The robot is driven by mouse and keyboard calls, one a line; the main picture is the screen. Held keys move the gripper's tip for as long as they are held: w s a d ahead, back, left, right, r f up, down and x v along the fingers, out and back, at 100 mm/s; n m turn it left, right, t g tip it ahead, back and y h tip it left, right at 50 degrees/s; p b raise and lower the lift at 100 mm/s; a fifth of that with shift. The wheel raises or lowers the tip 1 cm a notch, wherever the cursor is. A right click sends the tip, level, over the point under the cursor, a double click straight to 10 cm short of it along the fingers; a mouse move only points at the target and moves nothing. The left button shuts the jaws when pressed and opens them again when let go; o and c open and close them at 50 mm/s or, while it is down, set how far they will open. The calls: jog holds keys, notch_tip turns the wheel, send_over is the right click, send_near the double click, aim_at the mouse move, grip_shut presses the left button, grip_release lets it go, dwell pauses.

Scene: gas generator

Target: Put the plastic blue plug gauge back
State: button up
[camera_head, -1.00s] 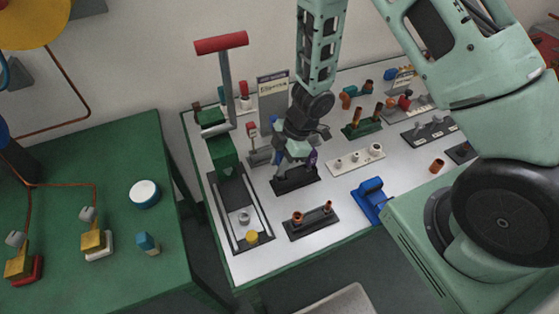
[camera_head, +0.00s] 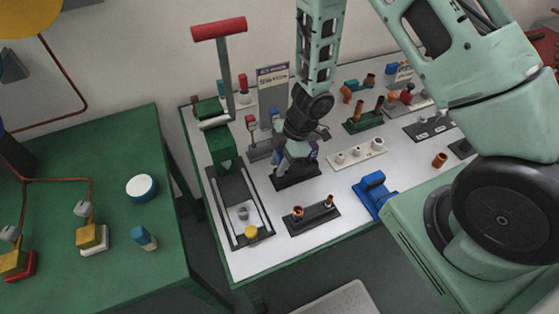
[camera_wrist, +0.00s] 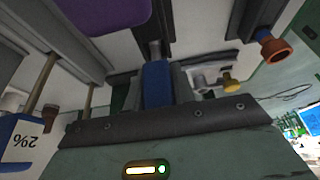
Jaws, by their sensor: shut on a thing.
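In the wrist view, the blue plug gauge (camera_wrist: 157,84) is between the grey jaws of my gripper (camera_wrist: 158,88), which is shut on it. Its thin metal end points toward a dark block. In the head view my gripper (camera_head: 287,164) is low over a black holder (camera_head: 298,177) near the table's middle left. Jaws and wrist hide most of the gauge there. A purple handle (camera_head: 314,151) stands just right of the jaws; it also shows large at the top of the wrist view (camera_wrist: 110,12). I cannot tell whether the gauge's end is in the holder.
A black stand with copper fittings (camera_head: 313,218) is in front of the holder. A green press with a red handle (camera_head: 219,28) and a framed tray (camera_head: 226,203) are to the left. A white strip (camera_head: 357,154) and a blue block (camera_head: 374,190) are to the right.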

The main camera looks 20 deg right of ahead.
jog(key=shift+f, duration=0.45)
jog(key=o, duration=0.9)
jog(key=shift+r, duration=0.1)
jog(key=shift+r, duration=0.1)
jog(key=p+v, duration=0.3)
jog(key=v, duration=1.4)
jog(key=shift+d, duration=0.15)
